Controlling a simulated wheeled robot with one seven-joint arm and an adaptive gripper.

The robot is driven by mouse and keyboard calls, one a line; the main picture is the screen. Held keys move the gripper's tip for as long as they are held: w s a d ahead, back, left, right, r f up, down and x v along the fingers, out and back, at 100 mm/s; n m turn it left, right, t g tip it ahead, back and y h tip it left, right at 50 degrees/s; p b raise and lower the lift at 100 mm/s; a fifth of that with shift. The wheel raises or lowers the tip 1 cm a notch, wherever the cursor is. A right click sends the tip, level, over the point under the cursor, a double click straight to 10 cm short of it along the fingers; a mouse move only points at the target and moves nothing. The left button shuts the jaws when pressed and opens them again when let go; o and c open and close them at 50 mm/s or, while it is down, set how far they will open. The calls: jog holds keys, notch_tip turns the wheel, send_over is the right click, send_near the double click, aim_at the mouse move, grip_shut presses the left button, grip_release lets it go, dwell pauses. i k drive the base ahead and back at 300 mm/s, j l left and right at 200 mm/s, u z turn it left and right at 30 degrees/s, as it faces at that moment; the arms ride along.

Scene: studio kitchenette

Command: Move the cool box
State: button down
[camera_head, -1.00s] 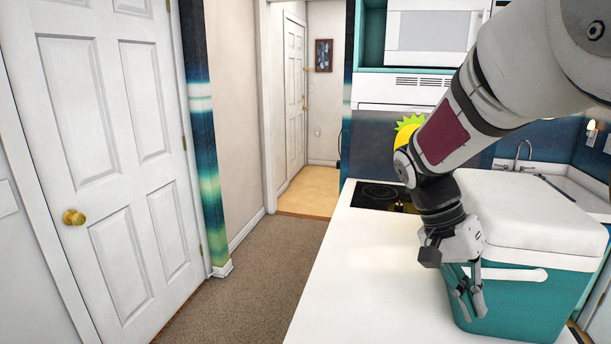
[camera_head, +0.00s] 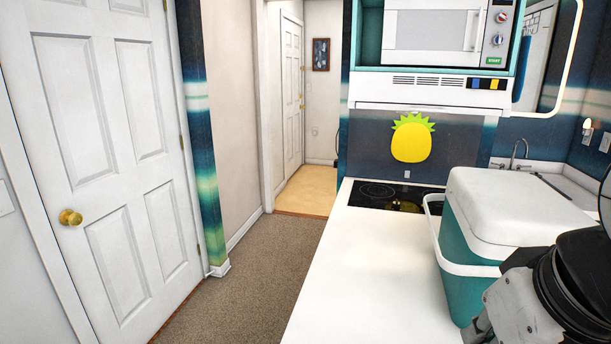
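The cool box (camera_head: 463,262) stands on the white counter at the right of the head view. It has a teal body, a white lid (camera_head: 520,205) and a white handle (camera_head: 436,235) that loops out past its left side and across its front. My gripper (camera_head: 482,326) is low at the bottom right, in front of the box, and covers its lower right part. The fingers are mostly hidden or cut off by the frame edge, so I cannot see whether they are open or touch the box.
The white counter (camera_head: 370,280) is bare left of the box. A black cooktop (camera_head: 385,194) and a sink with a tap (camera_head: 520,152) lie behind it. A yellow pineapple shape (camera_head: 411,140) is on the back panel. Carpeted floor (camera_head: 262,262) is free at the left.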

aim_at(458, 243)
jog(key=z, duration=0.7)
jog(key=l+u, duration=0.1)
jog(key=l, duration=0.9)
jog(key=i+l, duration=0.15)
jog(key=l, duration=0.2)
jog(key=i+l+u, duration=0.1)
jog(key=i+l, duration=0.25)
jog(key=l, duration=0.3)
jog(key=i+l, duration=0.15)
jog(key=l, duration=0.2)
jog(key=i+l+u, duration=0.1)
jog(key=l, duration=0.25)
jog(key=i+l, duration=0.45)
